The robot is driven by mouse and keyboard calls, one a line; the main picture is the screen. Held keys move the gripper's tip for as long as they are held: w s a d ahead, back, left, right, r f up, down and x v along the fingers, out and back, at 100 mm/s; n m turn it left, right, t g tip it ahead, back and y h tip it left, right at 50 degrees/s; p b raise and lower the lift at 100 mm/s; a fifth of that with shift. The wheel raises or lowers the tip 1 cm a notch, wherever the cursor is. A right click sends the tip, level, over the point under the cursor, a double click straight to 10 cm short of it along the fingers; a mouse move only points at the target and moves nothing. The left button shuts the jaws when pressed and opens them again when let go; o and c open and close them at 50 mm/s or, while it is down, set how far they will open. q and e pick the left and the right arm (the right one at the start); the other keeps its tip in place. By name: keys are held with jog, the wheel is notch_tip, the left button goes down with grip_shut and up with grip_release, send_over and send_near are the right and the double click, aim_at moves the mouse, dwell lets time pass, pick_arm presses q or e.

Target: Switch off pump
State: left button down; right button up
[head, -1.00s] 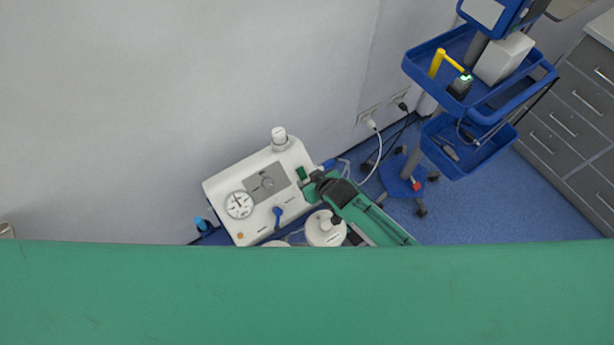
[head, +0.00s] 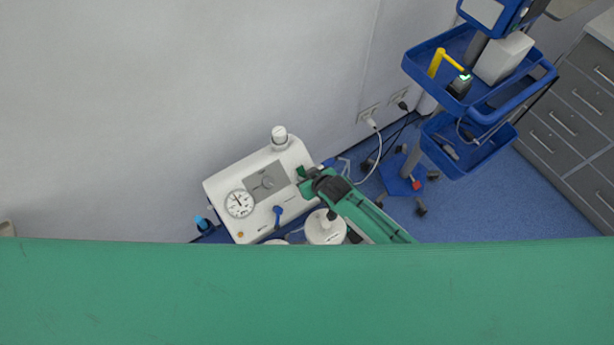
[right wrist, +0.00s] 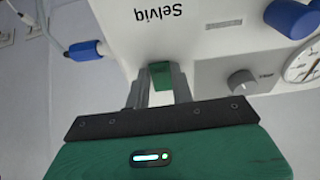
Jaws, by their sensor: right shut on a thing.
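The pump (head: 225,188) is a white box with a round gauge (head: 239,204), a grey panel with a knob (head: 268,182) and a blue lever (head: 277,212). It stands beyond the green table edge in the head view. My right gripper (head: 304,180) is at the pump's right end. In the right wrist view, the fingers (right wrist: 160,88) are shut on a small green part (right wrist: 160,74) at the pump's white housing (right wrist: 150,25), which looks like its switch. The switch's position cannot be told. My left gripper is not in view.
White-lidded jar (head: 322,229) stands close below my right gripper. The wall (head: 180,90) is behind.

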jog(key=r+g+p, duration=0.1)
jog(key=p, duration=0.1)
jog(key=shift+w+a+h+p, duration=0.1)
jog(key=shift+w+h+p, duration=0.05)
jog(key=shift+h+p, duration=0.25)
jog(key=shift+w+f+g+h+p, duration=0.1)
jog(key=shift+g+h+p, duration=0.3)
jog(key=shift+g, duration=0.3)
jog(key=o, duration=1)
jog(key=b+v, duration=0.2)
jog(key=v, duration=1.1)
jog(key=shift+r, duration=0.3)
